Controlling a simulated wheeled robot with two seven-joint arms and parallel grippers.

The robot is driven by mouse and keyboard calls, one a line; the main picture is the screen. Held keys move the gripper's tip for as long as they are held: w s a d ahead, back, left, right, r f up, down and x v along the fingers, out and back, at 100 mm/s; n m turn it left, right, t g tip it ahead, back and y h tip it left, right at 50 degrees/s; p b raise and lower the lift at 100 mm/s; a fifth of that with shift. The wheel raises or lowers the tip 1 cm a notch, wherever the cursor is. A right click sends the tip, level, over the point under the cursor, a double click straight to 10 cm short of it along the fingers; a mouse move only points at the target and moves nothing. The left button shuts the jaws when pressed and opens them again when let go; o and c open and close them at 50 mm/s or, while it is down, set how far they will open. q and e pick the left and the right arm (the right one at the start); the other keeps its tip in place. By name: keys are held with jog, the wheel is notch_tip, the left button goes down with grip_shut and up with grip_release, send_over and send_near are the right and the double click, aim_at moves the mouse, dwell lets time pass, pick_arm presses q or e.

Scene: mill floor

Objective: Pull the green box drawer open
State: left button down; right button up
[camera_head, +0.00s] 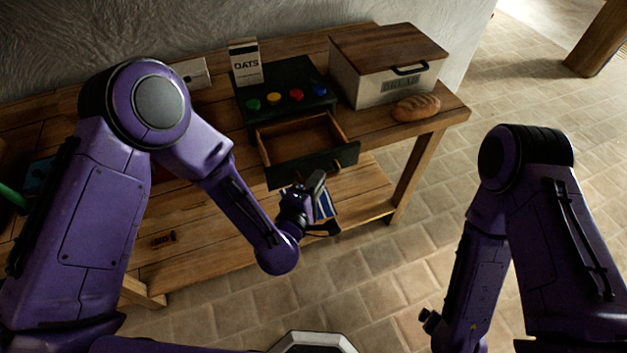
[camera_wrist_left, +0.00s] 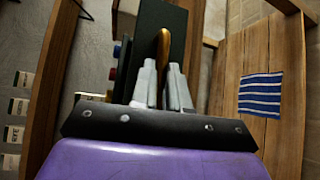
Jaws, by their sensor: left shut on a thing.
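The green box (camera_head: 285,75) stands on the wooden workbench, with several coloured knobs on its top. Its drawer (camera_head: 350,153) is pulled well out toward me, and the bare wooden inside shows no contents. My left gripper (camera_wrist_left: 163,80) is shut on the drawer's brass handle (camera_wrist_left: 164,42), which stands between its fingers in the left wrist view. In the head view the left wrist is just in front of the drawer front and hides part of it. My right arm is at the right; its gripper fingers do not show.
A bread box (camera_head: 370,88) and a bread loaf (camera_head: 416,108) stand right of the green box. An oats carton (camera_head: 245,62) is behind it. A blue-striped cloth (camera_wrist_left: 262,95) lies on the lower shelf. The tiled floor at the right is clear.

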pick_arm(q)
jog(key=c, duration=1.1)
grip_release()
jog(key=shift+s, duration=0.1)
jog(key=b+v, duration=0.2)
jog(key=v, duration=0.8)
jog(key=shift+s+r, duration=0.15)
jog(key=shift+s, duration=0.1)
